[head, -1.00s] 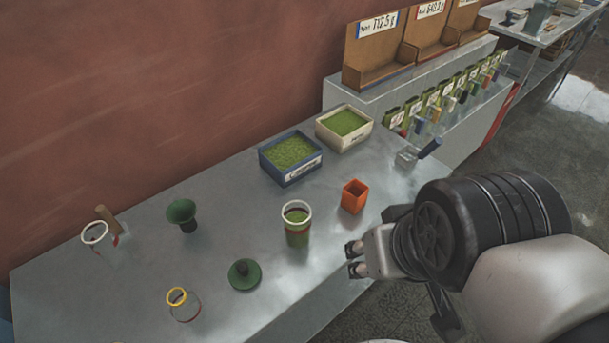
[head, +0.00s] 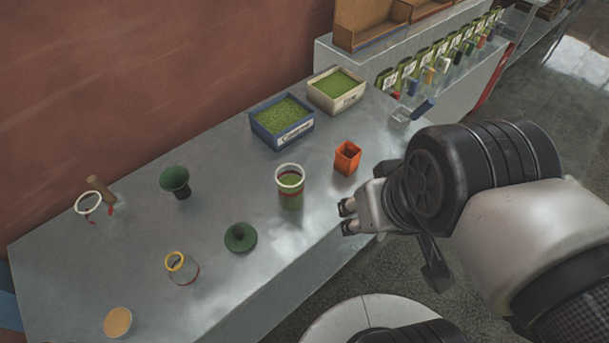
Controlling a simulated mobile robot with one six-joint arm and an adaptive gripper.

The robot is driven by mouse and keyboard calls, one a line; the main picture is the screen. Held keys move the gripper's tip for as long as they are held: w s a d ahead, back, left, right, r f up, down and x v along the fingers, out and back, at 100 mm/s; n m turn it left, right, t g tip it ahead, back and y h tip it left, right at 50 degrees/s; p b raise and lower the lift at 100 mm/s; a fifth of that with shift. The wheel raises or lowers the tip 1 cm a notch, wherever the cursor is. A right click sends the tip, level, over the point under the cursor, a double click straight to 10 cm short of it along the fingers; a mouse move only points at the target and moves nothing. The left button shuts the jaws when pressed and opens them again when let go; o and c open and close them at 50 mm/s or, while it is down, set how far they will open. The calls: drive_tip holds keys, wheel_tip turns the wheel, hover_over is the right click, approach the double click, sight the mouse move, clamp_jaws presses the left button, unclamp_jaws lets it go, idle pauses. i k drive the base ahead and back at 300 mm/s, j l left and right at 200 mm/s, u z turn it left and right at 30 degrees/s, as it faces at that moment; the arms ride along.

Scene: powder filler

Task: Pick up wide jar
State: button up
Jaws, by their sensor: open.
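A jar with a white rim (head: 290,192), with green powder in it, stands upright on the table's right part. A clear jar with a yellow rim (head: 182,270) stands at the front left. Another clear jar with a white rim (head: 92,208) stands at the far left, beside a brown handle-like piece. I cannot tell which of these is the wide jar. My gripper (head: 347,217) is open and empty, to the right of the powder-filled jar and apart from it, near the table's front edge.
A green funnel (head: 175,180), a green lid-like piece with a knob (head: 240,237), a tan disc (head: 118,322) and an orange square cup (head: 347,157) stand on the table. A blue bin (head: 283,120) and a white bin (head: 336,90) of green powder are behind. Bare table (head: 225,295) lies at the front.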

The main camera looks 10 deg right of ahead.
sight(289, 176)
drive_tip(key=j, duration=0.8)
drive_tip(key=k+j, duration=0.15)
drive_tip(key=j, duration=0.7)
